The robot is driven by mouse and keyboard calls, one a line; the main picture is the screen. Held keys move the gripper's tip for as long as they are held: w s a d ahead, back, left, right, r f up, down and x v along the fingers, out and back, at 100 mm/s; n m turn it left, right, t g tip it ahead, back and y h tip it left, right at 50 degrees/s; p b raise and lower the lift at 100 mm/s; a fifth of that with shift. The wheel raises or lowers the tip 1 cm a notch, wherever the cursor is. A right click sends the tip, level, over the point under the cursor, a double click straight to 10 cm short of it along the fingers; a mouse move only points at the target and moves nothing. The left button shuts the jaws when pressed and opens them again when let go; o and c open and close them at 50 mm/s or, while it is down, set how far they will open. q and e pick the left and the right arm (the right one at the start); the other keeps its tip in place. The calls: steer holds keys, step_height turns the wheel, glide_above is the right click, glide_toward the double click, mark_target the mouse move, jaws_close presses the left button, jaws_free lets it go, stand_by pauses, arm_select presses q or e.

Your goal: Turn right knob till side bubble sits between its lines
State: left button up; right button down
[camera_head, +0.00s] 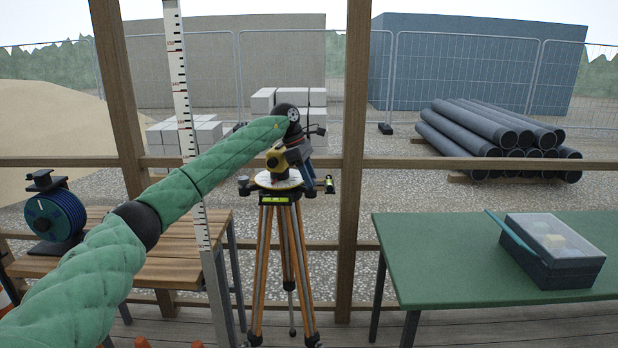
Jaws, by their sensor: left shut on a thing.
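A yellow levelling instrument (279,160) sits on a round pale plate (268,183) on top of a wooden-legged tripod (265,262). A black knob (244,185) shows at the plate's left. A yellow-green vial (275,199) is at the front below the plate, and a small green vial (330,184) stands at the right side. The bubbles are too small to read against their lines. My left gripper (309,184) reaches down at the plate's right side and is shut on the right knob, which it mostly hides. My right gripper is out of view.
A striped measuring staff (181,85) stands left of the tripod. A wooden bench (165,270) with a blue reel (55,215) is at the left. A green table (430,255) with a lidded box (548,270) is at the right. A wooden post (354,120) rises close behind the instrument.

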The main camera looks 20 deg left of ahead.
arm_select(q)
steer(key=o, duration=1)
steer(key=shift+a+r, duration=0.25)
steer(key=shift+r, duration=0.25)
steer(key=b+v, duration=0.2)
steer(key=v, duration=0.4)
steer(key=shift+a+r, duration=0.15)
steer(key=shift+r, duration=0.2)
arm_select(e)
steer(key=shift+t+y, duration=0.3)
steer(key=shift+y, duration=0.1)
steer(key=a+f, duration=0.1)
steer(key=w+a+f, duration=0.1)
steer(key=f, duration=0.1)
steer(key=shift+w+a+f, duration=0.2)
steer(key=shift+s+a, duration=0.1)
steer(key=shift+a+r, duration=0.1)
